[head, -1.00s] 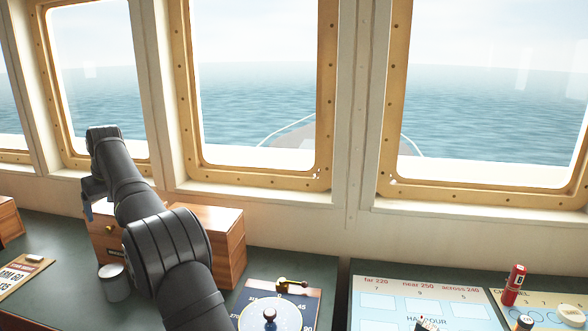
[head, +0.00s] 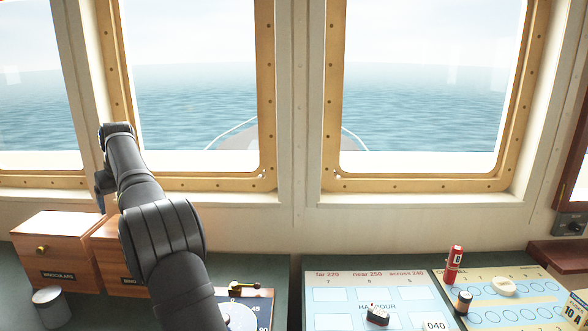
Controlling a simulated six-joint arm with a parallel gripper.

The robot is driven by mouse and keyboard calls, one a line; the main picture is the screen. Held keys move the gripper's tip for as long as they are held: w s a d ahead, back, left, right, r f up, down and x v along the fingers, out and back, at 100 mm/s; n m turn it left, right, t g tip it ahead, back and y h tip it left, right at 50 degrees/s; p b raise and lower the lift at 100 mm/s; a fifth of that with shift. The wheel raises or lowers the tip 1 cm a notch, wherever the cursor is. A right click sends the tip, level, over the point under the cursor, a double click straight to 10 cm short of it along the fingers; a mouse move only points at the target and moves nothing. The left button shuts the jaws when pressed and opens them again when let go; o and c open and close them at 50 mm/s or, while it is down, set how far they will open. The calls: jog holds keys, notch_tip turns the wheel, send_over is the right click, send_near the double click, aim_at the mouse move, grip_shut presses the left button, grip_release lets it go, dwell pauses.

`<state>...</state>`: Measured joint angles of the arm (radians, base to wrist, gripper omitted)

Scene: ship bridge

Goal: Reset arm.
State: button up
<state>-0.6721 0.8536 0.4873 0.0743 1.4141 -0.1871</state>
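My arm rises from the bottom of the head view, left of the middle, and reaches up and away over the console. Its far end is in front of the left window frame, above the wooden boxes. The gripper itself cannot be made out; the arm's links hide it or it is too small to tell. No object shows in its hold.
Wooden boxes (head: 60,245) and a grey cup (head: 51,306) stand at the left. A dial board (head: 262,299) lies right of my arm. A harbour chart (head: 340,316) bears a small ship model (head: 377,314). A red cylinder (head: 454,265) stands on the yellowish board (head: 545,318).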

jog(key=w+d+m, duration=0.1)
jog(key=w+d, duration=0.3)
jog(key=d, duration=0.4)
jog(key=w+d+m+h, duration=0.1)
jog(key=w+d+m, duration=0.1)
jog(key=w+d, duration=0.3)
jog(key=d, duration=0.4)
jog(key=shift+w+d+r+t, duration=0.15)
jog(key=shift+w+d+t, duration=0.1)
jog(key=shift+t, duration=0.15)
